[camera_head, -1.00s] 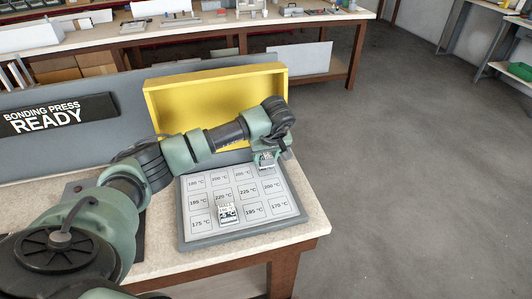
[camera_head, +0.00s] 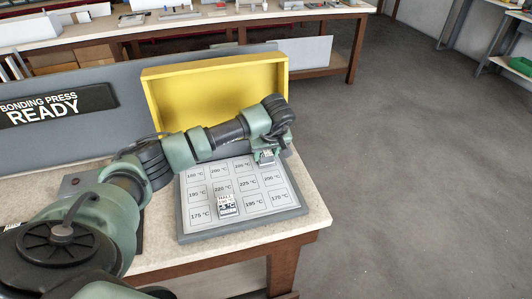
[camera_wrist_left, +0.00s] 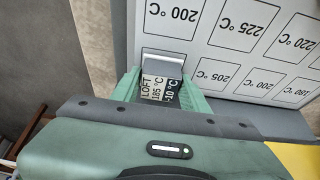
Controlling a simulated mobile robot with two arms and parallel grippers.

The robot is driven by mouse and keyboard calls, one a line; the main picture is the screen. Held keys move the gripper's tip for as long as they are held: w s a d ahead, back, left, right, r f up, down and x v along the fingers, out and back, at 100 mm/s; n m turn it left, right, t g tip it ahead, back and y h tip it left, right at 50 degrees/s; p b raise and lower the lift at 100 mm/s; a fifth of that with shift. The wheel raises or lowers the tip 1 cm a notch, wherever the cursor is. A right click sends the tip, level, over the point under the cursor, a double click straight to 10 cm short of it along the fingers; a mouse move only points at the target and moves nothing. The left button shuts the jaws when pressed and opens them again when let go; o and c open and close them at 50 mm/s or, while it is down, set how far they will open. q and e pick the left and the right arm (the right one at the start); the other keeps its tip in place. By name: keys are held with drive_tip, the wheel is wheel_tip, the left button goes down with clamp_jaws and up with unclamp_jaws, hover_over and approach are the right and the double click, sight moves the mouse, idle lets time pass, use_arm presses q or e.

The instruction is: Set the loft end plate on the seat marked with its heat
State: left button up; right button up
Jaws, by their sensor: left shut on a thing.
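My left gripper (camera_wrist_left: 163,92) is shut on the loft end plate (camera_wrist_left: 160,88), a small block whose label reads LOFT 185 °C, with -10 °C on a black strip. In the head view my left gripper (camera_head: 266,158) holds it at the back right corner of the seat board (camera_head: 238,226), over or on the seat there, whose marking is hidden. I cannot tell whether the plate touches the board. The front row shows 175 °C, a covered seat, one that looks like 195 or 185 °C (camera_head: 254,202), and 170 °C. My right gripper is out of view.
Another labelled plate (camera_head: 227,206) stands on the front row, between the 175 °C seat and its right neighbour. A yellow open box (camera_head: 215,95) stands behind the board. A sign reads BONDING PRESS READY (camera_head: 58,107). Open floor lies right of the table.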

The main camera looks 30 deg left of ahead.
use_arm(q)
drive_tip(key=shift+f, duration=0.3)
drive_tip(key=o, duration=1.5)
drive_tip(key=shift+c, duration=0.2)
drive_tip(key=shift+r, duration=0.1)
